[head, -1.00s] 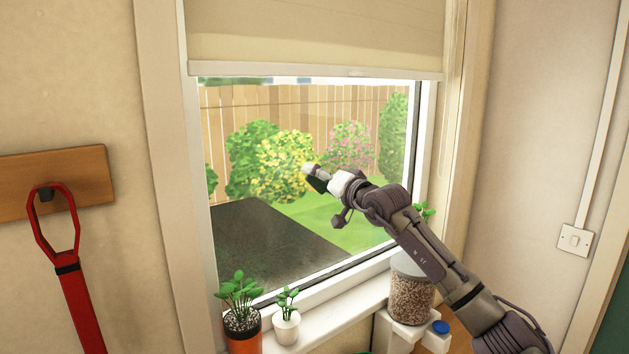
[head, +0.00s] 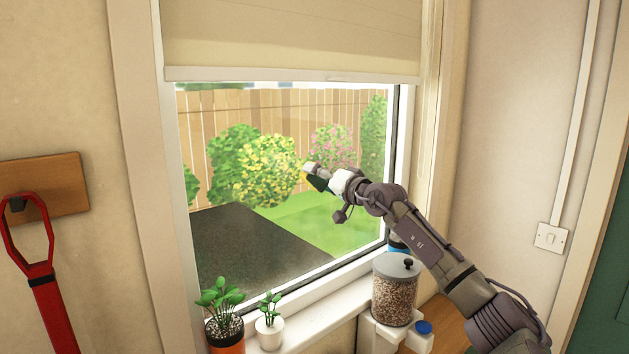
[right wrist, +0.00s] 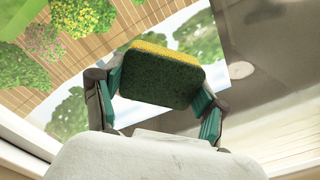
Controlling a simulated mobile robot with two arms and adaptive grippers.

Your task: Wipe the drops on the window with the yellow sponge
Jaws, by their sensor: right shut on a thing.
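The window (head: 240,240) fills the middle of the head view, with a garden behind its glass. I cannot make out single drops; the pane looks faintly hazy low down. My right gripper (head: 314,176) is in front of the glass, right of its middle. In the right wrist view my right gripper (right wrist: 162,92) is shut on the yellow sponge (right wrist: 158,78), which has a dark green face and a yellow edge. Only a little yellow of the sponge shows in the head view. I cannot tell whether it touches the glass. My left gripper is not in view.
Two potted plants, one orange pot (head: 227,343) and one white pot (head: 269,333), stand at the sill's left. A lidded jar (head: 394,290) stands under my right arm, near a blue cap (head: 424,328). A blind (head: 290,40) covers the window's top. A red-handled tool (head: 45,290) hangs left.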

